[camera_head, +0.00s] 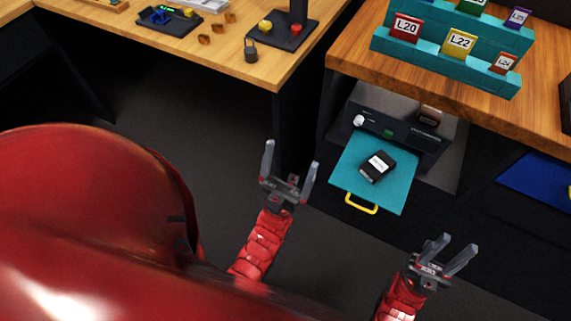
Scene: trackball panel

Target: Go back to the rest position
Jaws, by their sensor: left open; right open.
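My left gripper (290,172) is open and empty, held over the dark floor in front of the gap between the two desks. My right gripper (461,250) is open and empty at the lower right, to the right of and nearer than the teal drawer. Both grippers are apart from all objects. Both red arms come up from the bottom of the view. My large red body covers the lower left and hides what is behind it.
A teal drawer (345,170) with a yellow handle (361,203) is pulled out, holding a black labelled block (378,166). A teal stepped rack (400,52) with labelled cards stands on the right desk (352,50). The left desk (262,75) carries a padlock (251,51) and small parts.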

